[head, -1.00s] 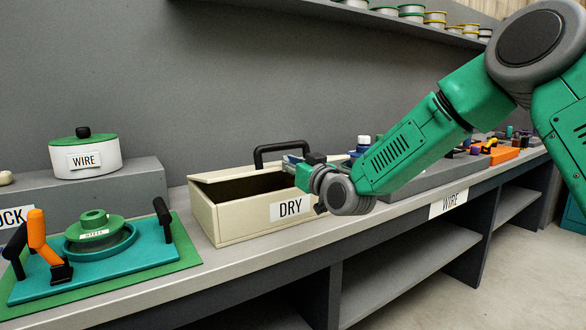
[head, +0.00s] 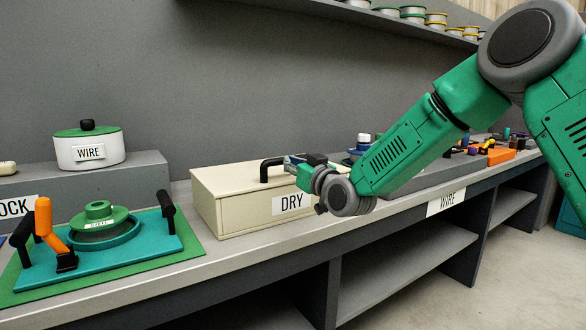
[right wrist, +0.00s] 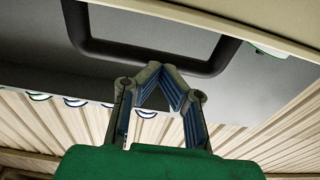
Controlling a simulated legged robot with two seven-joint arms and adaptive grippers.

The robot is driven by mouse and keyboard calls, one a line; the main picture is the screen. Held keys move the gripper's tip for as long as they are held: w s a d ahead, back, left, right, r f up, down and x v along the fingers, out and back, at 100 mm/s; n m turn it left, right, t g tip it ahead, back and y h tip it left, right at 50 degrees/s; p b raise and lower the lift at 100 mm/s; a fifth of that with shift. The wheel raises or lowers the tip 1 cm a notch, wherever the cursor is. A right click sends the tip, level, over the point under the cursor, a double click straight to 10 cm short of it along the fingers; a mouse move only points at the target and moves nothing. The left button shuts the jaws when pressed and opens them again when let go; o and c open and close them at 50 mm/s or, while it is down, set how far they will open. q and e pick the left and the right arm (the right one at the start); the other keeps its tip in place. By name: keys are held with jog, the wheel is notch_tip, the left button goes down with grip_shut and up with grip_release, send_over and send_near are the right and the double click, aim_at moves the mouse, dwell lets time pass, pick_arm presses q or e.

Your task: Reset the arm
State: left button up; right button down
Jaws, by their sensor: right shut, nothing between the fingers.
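The cream box labelled DRY (head: 240,215) stands on the bench with its lid (head: 235,182) down. A black handle (head: 265,171) is on the lid. My right gripper (head: 293,162) is at the handle's right side, over the lid, and partly covers the handle. In the right wrist view the fingers (right wrist: 160,72) are shut and empty, with the black handle (right wrist: 95,48) around and beyond them. I cannot tell whether they touch it. My left gripper is not in view.
A teal fixture (head: 25,278) with black handles, an orange lever (head: 45,220) and a green spool (head: 98,212) is at the left. A white WIRE pot (head: 90,153) stands on a grey block behind. Several small parts crowd the bench at right.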

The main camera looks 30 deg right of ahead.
jog(key=shift+s+d+f, duration=0.65)
jog(key=shift+s+f, duration=1.05)
jog(key=shift+s, duration=3.05)
jog(key=s+a+f+g+p, duration=0.3)
jog(key=s+f+g, duration=0.3)
jog(key=f, duration=0.6)
jog(key=s+a+f+g+p, duration=0.35)
jog(key=s+f, duration=0.35)
jog(key=f, duration=0.5)
pick_arm(q)
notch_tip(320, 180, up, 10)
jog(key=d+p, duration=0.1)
jog(key=p, duration=0.1)
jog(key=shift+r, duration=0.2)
pick_arm(e)
jog(key=s+f+g, duration=0.4)
jog(key=s+f, duration=0.1)
jog(key=s, duration=0.8)
jog(key=s+f+g+h, duration=0.1)
jog(key=s+f+g, duration=0.4)
jog(key=s, duration=0.8)
jog(key=shift+s+a+f+h, duration=0.15)
jog(key=shift+s+h, duration=0.05)
jog(key=shift+h, duration=0.1)
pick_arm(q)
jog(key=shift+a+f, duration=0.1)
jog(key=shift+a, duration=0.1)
pick_arm(e)
jog(key=shift+a, duration=0.2)
